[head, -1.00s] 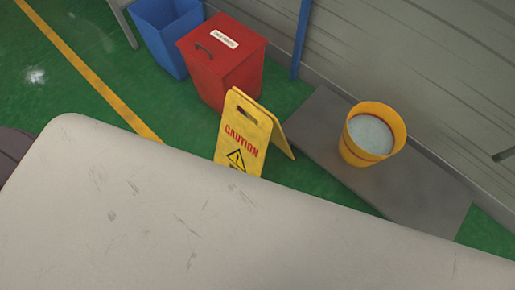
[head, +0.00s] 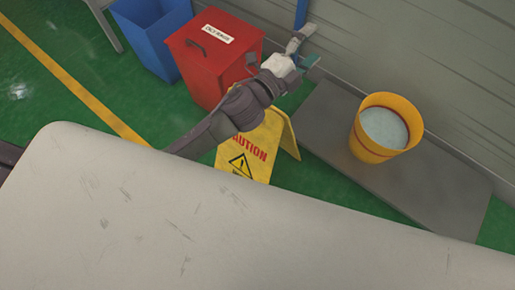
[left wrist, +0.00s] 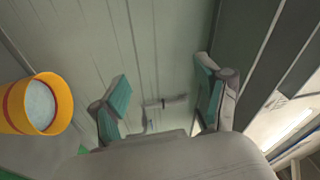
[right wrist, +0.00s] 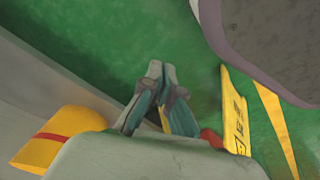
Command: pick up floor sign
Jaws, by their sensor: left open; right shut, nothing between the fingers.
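The yellow floor sign (head: 256,160) stands on the green floor beyond the large pale surface in the head view. My left forearm covers its top left part, and the pale surface's edge hides its bottom. My left gripper (head: 306,48) is open and empty, above and right of the sign and apart from it. In the left wrist view its two fingers (left wrist: 162,75) are spread toward the wall, and no sign shows there. My right gripper (right wrist: 155,75) is shut and empty. In the right wrist view the sign (right wrist: 235,115) is to its right, not touching.
A large pale scuffed surface (head: 180,220) fills the foreground. Behind the sign are a red bin (head: 212,60) and a blue bin (head: 150,38). A yellow bucket (head: 384,128) stands on a grey slab (head: 320,120) along the wall (head: 420,50). Green floor is clear at left.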

